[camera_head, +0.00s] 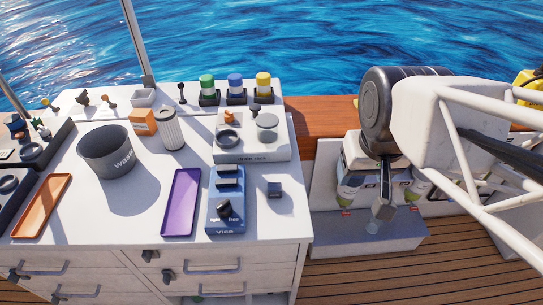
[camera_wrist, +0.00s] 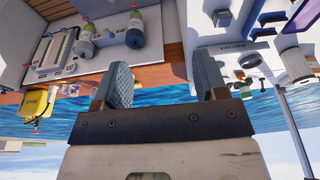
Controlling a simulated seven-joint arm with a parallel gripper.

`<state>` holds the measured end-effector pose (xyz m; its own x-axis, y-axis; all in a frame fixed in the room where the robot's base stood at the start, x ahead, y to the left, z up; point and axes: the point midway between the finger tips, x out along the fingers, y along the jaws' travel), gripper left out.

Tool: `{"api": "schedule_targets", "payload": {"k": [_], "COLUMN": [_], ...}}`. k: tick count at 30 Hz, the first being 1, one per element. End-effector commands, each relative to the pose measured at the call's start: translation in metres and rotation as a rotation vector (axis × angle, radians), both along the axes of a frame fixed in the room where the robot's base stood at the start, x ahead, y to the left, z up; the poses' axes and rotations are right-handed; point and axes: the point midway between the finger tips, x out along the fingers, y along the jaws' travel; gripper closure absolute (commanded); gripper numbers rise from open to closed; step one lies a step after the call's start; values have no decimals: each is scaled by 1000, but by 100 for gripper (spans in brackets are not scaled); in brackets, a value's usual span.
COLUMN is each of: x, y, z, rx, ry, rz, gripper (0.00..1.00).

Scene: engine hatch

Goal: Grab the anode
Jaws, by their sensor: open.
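My gripper (camera_wrist: 162,84) is open and empty in the wrist view, its two grey ribbed fingers apart. In the head view my gripper (camera_head: 383,207) hangs right of the white bench, over the engine hatch area. No object is clearly marked as the anode. A small dark grey-blue block (camera_head: 274,189) stands alone on the bench, right of the blue vice (camera_head: 226,203); I cannot tell whether it is the anode. The block also shows near the top of the wrist view (camera_wrist: 222,18), apart from the fingers.
The hatch at right holds pale bottle-like parts, partly hidden by my arm.

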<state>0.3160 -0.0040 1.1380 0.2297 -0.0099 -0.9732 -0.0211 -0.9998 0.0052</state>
Motion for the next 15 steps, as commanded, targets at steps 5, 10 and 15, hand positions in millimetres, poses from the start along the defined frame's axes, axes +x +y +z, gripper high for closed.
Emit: {"api": "schedule_targets", "payload": {"k": [5, 10, 15], "x": [2, 10, 23], "y": [2, 9, 22], "z": [-5, -21, -46], "rx": [24, 102, 235], "ry": [22, 92, 213], "rz": [-21, -95, -228], "gripper": [34, 34, 34]}}
